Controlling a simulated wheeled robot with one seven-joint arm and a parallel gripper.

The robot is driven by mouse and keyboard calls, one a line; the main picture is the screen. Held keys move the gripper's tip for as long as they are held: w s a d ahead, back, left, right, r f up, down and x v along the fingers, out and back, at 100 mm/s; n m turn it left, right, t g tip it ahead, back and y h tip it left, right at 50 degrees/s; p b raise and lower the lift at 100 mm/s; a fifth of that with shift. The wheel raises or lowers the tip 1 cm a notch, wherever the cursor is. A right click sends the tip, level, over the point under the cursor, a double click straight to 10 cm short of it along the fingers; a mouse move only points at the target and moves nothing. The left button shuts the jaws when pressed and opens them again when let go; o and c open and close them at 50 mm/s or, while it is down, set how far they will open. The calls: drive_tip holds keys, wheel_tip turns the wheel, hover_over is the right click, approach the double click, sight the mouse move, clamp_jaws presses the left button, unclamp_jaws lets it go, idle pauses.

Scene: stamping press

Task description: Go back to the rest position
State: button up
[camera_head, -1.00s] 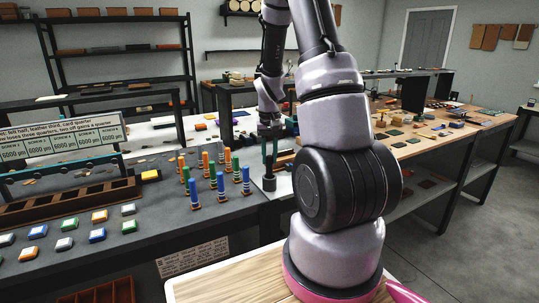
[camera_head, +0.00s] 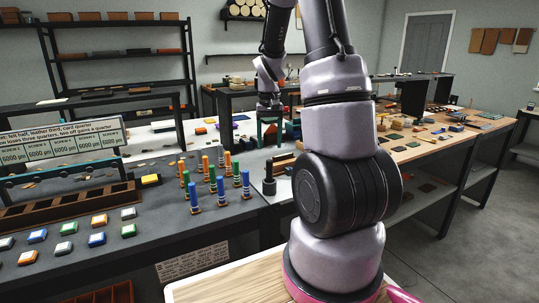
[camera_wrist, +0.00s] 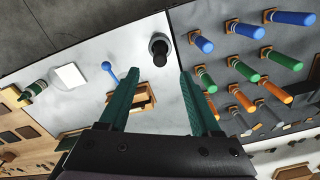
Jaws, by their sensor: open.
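My gripper (camera_head: 271,133) has dark green fingers and hangs above the back part of the bench in the head view. In the wrist view my gripper (camera_wrist: 160,98) shows its two fingers spread apart with nothing between them. A dark upright post on a round base (camera_head: 269,180) stands on the light plate below and in front of the gripper. The same post (camera_wrist: 160,50) shows just beyond the fingertips in the wrist view, apart from them.
Several blue, green and orange handled pegs (camera_head: 220,188) stand left of the post. Coloured square blocks (camera_head: 97,221) lie at the front left, before a brown compartment tray (camera_head: 70,205). A sign (camera_head: 60,142) stands behind. A wooden bench (camera_head: 440,150) with small items extends right.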

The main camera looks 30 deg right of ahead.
drive_tip(key=shift+r, duration=1.7)
drive_tip(key=s+a+r+t+y, duration=0.1)
drive_tip(key=s+a+r+t, duration=0.2)
drive_tip(key=s+a+r, duration=0.3)
drive_tip(key=s+a+r+t+y, duration=0.1)
drive_tip(key=s+a+r+t, duration=0.3)
drive_tip(key=s+r, duration=0.9)
drive_tip(key=a, duration=0.3)
drive_tip(key=shift+s+a, duration=0.2)
drive_tip(key=shift+s, duration=0.1)
drive_tip(key=shift+d, duration=0.15)
